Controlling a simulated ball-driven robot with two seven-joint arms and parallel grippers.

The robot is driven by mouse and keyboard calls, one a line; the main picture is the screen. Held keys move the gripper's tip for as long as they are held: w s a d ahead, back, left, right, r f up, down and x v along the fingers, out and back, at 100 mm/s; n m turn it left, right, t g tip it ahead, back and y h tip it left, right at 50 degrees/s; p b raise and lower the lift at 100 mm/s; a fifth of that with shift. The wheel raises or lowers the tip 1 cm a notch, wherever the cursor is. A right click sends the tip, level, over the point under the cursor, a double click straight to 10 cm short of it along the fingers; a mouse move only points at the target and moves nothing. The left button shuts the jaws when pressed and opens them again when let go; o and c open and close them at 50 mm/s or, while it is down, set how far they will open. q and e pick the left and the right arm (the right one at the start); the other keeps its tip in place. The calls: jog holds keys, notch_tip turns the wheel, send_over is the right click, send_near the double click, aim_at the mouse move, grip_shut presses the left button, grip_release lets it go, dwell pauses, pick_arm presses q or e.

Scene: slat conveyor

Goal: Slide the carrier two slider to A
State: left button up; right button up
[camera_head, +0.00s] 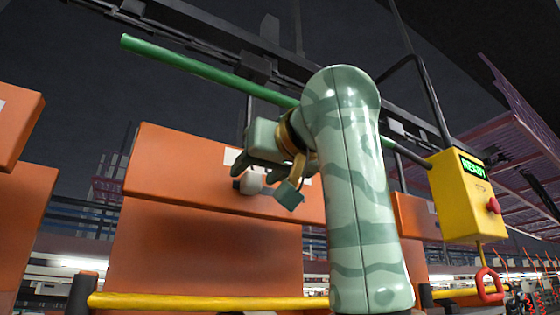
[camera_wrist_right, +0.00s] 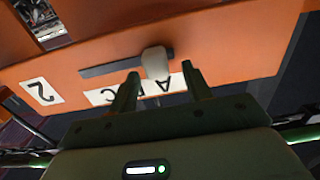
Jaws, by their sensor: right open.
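Carrier two is an orange box marked 2; it fills the upper wrist view (camera_wrist_right: 225,55) and stands mid-picture in the head view (camera_head: 165,180). Its slider has a pale knob (camera_wrist_right: 156,62) in a dark slot (camera_wrist_right: 105,67), near the slot's right end in the wrist view. A white letter label (camera_wrist_right: 100,97) shows upside down, with the A (camera_wrist_right: 163,87) close to the knob. The knob also shows in the head view (camera_head: 251,183). My right gripper (camera_wrist_right: 158,80) is open, with its fingers either side of the knob; contact cannot be told. My left gripper is out of view.
A yellow control box (camera_head: 465,195) reading READY, with a red button, hangs at the right. A yellow bar (camera_head: 200,301) crosses low in front. More orange carriers stand at the left (camera_head: 20,200) and behind my right arm (camera_head: 415,216).

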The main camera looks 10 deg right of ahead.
jog(key=b+v, duration=0.7)
jog(key=v, duration=0.8)
jog(key=shift+s+a, duration=0.15)
jog(key=shift+s, duration=0.2)
